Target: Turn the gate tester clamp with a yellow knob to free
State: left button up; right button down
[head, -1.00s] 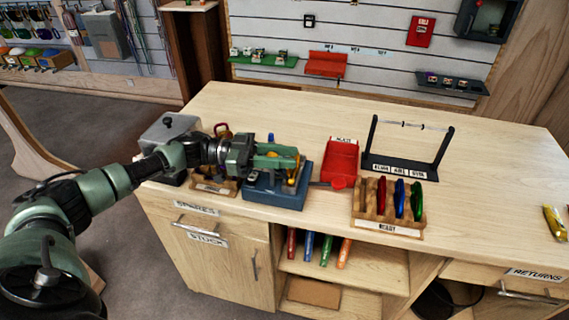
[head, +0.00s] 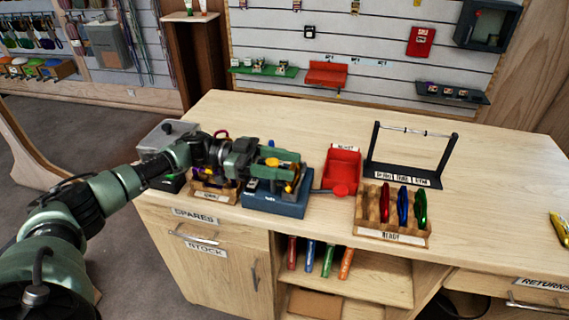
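The gate tester (head: 276,204) is a blue block near the front edge of the bench, left of the red tray. My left gripper (head: 290,170) is over it and covers most of its top. A yellow knob (head: 272,162) shows among the green gripper parts, and another yellow-orange piece shows just below the fingers. The clamp itself is largely hidden, so I cannot tell its setting or whether the fingers touch the knob. The finger gap is too small to judge. My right gripper is not in view.
A red tray (head: 342,158) stands right of the tester, with a black frame (head: 374,158) behind the wooden READY rack (head: 366,212) of coloured carabiners. A wooden rack (head: 212,194) and grey box (head: 158,140) stand left. The bench's back middle is clear.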

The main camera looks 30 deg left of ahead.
pick_arm(q)
jog(key=a+b, duration=0.1)
jog(key=a, duration=0.2)
jog(key=s+a+b, duration=0.1)
jog(key=a, duration=0.3)
jog(key=shift+s+f+b, duration=0.1)
jog(key=shift+s+b, duration=0.05)
jog(key=shift+b, duration=0.25)
jog(key=shift+s+a, duration=0.1)
jog(key=shift+a, duration=0.25)
jog(key=shift+s, duration=0.1)
